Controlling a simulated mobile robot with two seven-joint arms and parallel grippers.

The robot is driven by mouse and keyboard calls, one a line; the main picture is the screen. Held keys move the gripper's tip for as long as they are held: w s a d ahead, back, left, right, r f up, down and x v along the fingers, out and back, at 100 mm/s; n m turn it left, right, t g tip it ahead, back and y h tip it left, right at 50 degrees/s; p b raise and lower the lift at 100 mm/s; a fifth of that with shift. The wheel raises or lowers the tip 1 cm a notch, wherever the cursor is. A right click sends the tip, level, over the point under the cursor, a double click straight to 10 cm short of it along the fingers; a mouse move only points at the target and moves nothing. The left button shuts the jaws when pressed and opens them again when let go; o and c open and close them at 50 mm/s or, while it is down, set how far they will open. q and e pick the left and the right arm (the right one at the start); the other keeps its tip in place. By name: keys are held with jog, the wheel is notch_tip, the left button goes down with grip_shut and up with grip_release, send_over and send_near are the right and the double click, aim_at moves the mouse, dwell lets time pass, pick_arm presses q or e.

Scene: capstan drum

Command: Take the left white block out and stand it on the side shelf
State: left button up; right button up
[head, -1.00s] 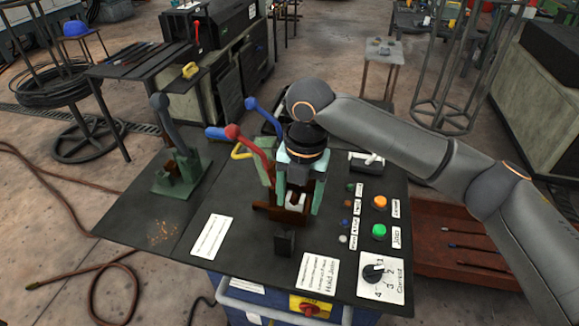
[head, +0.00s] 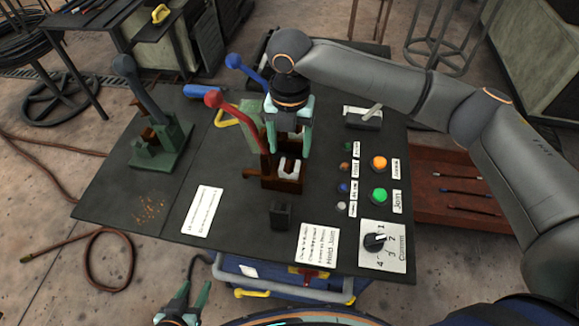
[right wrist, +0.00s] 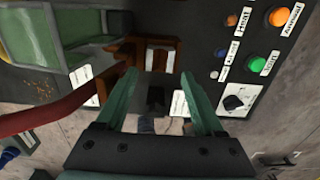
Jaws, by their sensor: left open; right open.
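A white block piece (head: 289,166) with a notch in its top sits between the copper-brown jaws (head: 288,184) of the bench clamp. In the right wrist view, two pale upright pieces, a left one (right wrist: 149,60) and a right one (right wrist: 171,62), show with a gap between them. My right gripper (head: 290,142) is open and empty, just above and behind the white piece; its green fingers also show in the right wrist view (right wrist: 158,66). My left gripper (head: 186,300) is open and empty at the lower left, in front of the bench. I cannot tell which surface is the side shelf.
A red-knobbed lever (head: 215,100) and a blue-knobbed lever (head: 236,62) stand left of my right gripper. A green hand shear (head: 160,145) stands on the left panel. Buttons and a dial (head: 375,242) are at the right.

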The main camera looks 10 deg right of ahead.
aim_at(289, 168)
notch_tip(289, 168, down, 6)
jog(key=shift+f, duration=0.25)
grip_shut()
dwell(0.5)
jog(key=shift+r, duration=0.1)
